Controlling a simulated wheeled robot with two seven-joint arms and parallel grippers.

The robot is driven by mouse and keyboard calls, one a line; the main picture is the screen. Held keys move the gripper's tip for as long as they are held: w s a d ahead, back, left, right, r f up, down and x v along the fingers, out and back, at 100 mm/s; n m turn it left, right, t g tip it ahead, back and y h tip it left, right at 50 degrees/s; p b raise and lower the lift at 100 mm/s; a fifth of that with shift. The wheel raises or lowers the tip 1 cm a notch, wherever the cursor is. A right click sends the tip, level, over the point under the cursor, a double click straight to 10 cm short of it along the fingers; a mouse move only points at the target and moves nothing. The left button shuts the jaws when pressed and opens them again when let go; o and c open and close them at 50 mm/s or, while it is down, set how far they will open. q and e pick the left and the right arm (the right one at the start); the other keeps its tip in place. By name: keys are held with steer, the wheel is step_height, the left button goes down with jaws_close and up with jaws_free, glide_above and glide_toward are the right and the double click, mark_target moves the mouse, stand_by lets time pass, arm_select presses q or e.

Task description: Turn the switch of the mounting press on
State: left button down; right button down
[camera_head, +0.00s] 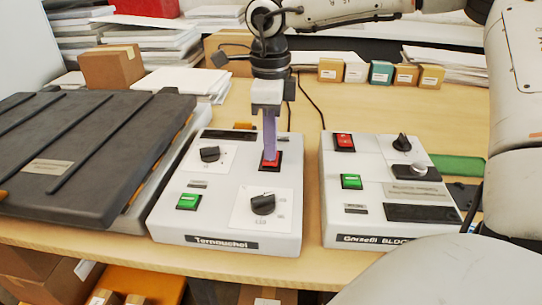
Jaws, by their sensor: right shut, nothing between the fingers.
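A white control box labelled "Tornauchel" or similar (215,225) sits on the wooden table, with two black knobs, a green rocker switch (188,201) and a red rocker switch (277,166). My right gripper (269,153) points straight down with its fingers shut and empty. Its tips are at the red switch and partly cover it; I cannot tell whether they touch it. A second white box (338,217) labelled "Gorselli BLOC..." stands to the right, with a red switch (344,142), a green switch (351,181) and knobs. My left gripper is not in view.
A large dark ribbed panel (80,145) lies left of the boxes. Cardboard boxes (110,66), paper stacks and a row of small boxes (381,72) line the back. My arm fills the right side. Bare table shows behind the boxes.

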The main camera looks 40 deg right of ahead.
steer(key=shift+f+b, duration=0.45)
steer(key=shift+f, duration=0.1)
steer(key=shift+r, duration=0.15)
step_height(320, 180, up, 7)
steer(key=p, duration=0.4)
steer(key=shift+p, duration=0.3)
stand_by(0.7)
